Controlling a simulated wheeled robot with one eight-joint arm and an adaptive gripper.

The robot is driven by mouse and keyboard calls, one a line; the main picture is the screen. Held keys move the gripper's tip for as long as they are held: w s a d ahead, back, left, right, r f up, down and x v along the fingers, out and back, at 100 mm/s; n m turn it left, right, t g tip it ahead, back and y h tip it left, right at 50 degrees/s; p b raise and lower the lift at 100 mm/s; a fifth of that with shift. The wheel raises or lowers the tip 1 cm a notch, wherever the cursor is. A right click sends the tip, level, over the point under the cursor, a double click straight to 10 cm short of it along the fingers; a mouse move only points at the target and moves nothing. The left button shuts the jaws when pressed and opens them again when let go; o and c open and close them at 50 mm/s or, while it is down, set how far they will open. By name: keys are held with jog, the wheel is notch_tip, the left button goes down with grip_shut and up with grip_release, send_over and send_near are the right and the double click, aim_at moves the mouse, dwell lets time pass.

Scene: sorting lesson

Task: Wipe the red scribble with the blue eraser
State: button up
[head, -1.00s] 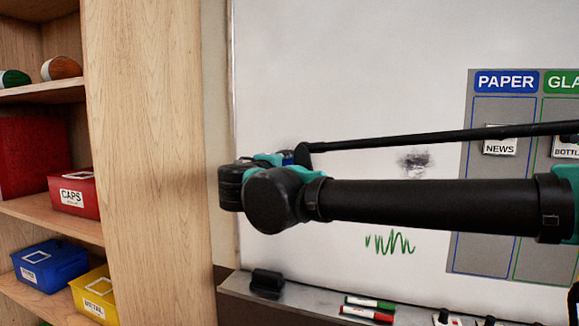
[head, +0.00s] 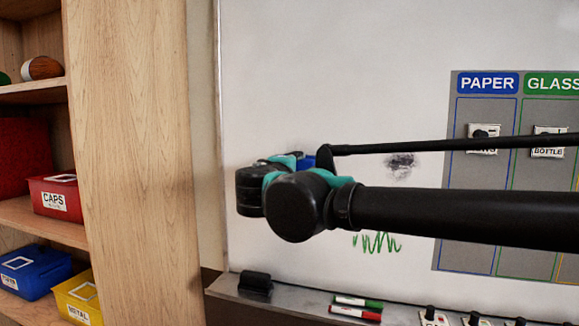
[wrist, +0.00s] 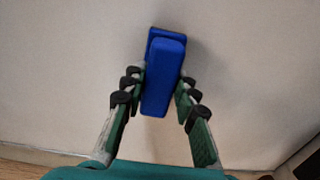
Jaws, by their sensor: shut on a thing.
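My gripper (wrist: 161,88) is shut on the blue eraser (wrist: 163,80), with a finger on each side of it. The wrist view shows the eraser against the pale whiteboard (wrist: 70,60); I cannot tell whether it touches the board. In the head view my wrist hides most of the gripper, and only a bit of blue (head: 309,161) shows behind it, in front of the board's left part. No red scribble shows in either view; my arm covers part of the board. A green scribble (head: 377,243) and a dark grey smudge (head: 401,165) are on the board, right of my wrist.
A tray ledge (head: 300,307) below the board holds a black eraser (head: 256,283), a green marker (head: 358,302) and a red marker (head: 355,313). A grey sorting chart (head: 446,180) is on the right. A wooden shelf (head: 135,150) with coloured bins stands at the left.

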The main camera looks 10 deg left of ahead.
jog(key=shift+s+d, duration=0.15)
jog(key=shift+d, duration=0.85)
jog(key=shift+s+d, duration=0.1)
jog(key=shift+d, duration=0.9)
jog(key=w+a, duration=0.1)
jog(key=a, duration=0.9)
dwell(1.0)
jog(key=shift+a, duration=0.1)
jog(key=shift+s+a, duration=0.2)
jog(key=shift+s, duration=2.75)
jog(key=shift+s+a, duration=0.15)
jog(key=shift+s, duration=1.35)
